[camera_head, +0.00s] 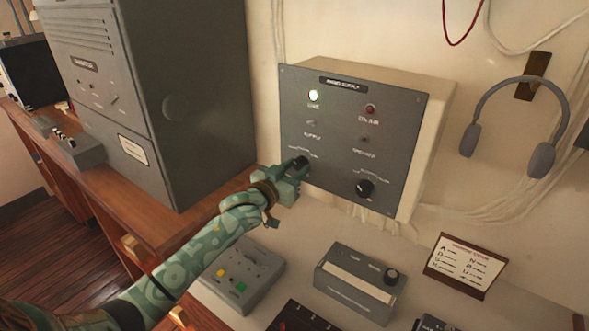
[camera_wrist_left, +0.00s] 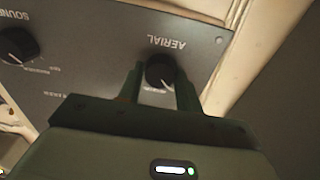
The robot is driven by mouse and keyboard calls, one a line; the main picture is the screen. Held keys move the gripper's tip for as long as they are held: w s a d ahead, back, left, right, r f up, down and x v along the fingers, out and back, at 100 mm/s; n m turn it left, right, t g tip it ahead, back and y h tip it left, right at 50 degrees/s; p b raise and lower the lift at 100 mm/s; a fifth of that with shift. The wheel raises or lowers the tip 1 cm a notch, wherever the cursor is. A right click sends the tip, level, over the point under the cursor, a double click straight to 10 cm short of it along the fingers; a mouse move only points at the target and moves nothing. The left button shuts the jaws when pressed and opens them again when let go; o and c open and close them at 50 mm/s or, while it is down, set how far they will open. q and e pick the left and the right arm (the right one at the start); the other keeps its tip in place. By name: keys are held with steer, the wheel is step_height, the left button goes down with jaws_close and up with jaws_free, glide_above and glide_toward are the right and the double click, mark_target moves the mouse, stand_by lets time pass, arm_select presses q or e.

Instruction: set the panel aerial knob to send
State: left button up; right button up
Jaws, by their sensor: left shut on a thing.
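The grey wall panel (camera_head: 340,128) carries lamps, small switches and two black knobs. The aerial knob (camera_wrist_left: 159,70) sits under the word AERIAL, upside down in the left wrist view. It has a pale pointer line low on its face; the small position lettering is partly hidden and too blurred to read. In the head view this knob (camera_head: 301,161) is at the panel's lower left. My left gripper (camera_head: 296,168) is shut on it, with one finger on each side in the left wrist view (camera_wrist_left: 158,82). My right gripper is in neither view.
A second black knob (camera_head: 365,188), marked SOUND in the wrist view (camera_wrist_left: 18,46), is nearby. A tall grey cabinet (camera_head: 180,95) stands left. Headphones (camera_head: 517,120) hang right.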

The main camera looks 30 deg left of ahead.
arm_select(q)
steer(key=m+p, duration=0.2)
steer(key=m, duration=0.2)
steer(key=shift+r, duration=0.1)
steer(key=m+p, duration=0.1)
steer(key=m, duration=0.1)
steer(key=shift+m, duration=0.4)
steer(key=m+p, duration=0.1)
steer(key=m, duration=0.1)
steer(key=shift+m, duration=0.3)
steer(key=m, duration=0.3)
steer(key=shift+m+p, duration=0.3)
steer(key=m, duration=0.4)
steer(key=shift+m, duration=0.3)
steer(key=shift+f, duration=0.2)
steer(key=o, duration=1)
